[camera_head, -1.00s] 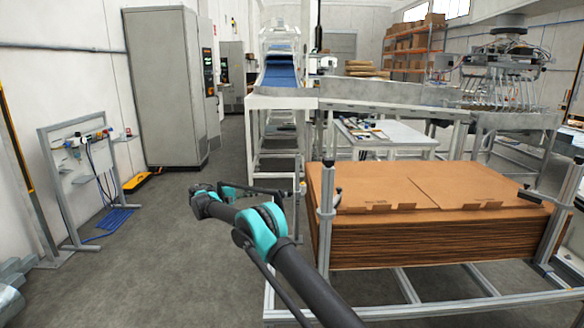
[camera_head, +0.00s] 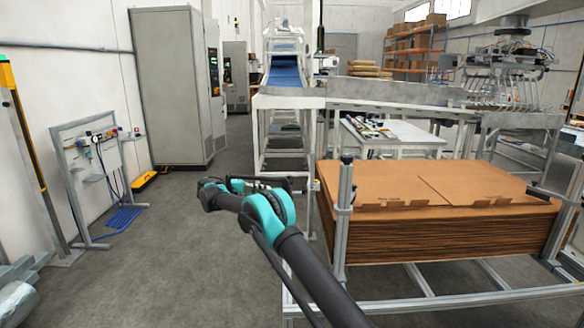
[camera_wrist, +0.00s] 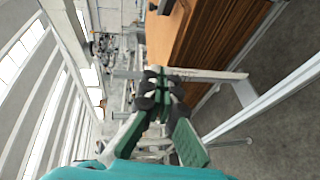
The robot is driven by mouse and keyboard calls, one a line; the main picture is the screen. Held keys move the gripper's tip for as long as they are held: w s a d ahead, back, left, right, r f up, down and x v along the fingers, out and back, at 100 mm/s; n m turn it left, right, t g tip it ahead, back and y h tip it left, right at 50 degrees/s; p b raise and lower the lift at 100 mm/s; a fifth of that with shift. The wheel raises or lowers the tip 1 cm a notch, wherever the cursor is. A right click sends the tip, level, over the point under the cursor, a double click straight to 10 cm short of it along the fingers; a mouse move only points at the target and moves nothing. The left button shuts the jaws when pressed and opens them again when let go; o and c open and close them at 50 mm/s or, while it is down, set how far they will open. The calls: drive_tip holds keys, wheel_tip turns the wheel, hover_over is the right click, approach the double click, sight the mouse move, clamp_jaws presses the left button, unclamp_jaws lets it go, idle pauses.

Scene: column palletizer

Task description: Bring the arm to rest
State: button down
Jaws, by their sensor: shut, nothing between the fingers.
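A stack of flat cardboard (camera_head: 440,220) sits in a metal frame (camera_head: 343,225) close to my arm's right; it also shows in the wrist view (camera_wrist: 205,35). A grey cabinet (camera_head: 170,85) and a panel stand (camera_head: 95,170) stand left. Open floor (camera_head: 170,240) lies left of my arm.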

drive_tip(key=s+d+r+g+y, duration=0.1)
drive_tip(key=s+d+y, duration=0.1)
drive_tip(key=d, duration=0.5)
drive_tip(key=s+d+r+g+y, duration=0.1)
drive_tip(key=s+d+r, duration=0.1)
drive_tip(key=d, duration=0.6)
drive_tip(key=s+d+f+g+y, duration=0.1)
drive_tip(key=s+d+y, duration=0.3)
drive_tip(key=s+d, duration=0.7)
drive_tip(key=s+d+f+m+y, duration=0.1)
drive_tip(key=s+f, duration=0.3)
drive_tip(key=s, duration=0.8)
drive_tip(key=s+d+f+m+y, duration=0.1)
drive_tip(key=s+f+y, duration=0.3)
drive_tip(key=s, duration=0.9)
drive_tip(key=s+d+f+m+t+y, duration=0.1)
drive_tip(key=s+d+f+y, duration=0.1)
drive_tip(key=s, duration=1.1)
wheel_tip(320, 180, down, 2)
drive_tip(key=shift+d+f+m+y, duration=0.3)
drive_tip(key=shift+d+y, duration=0.1)
drive_tip(key=shift+d, duration=0.15)
drive_tip(key=shift+s, duration=0.1)
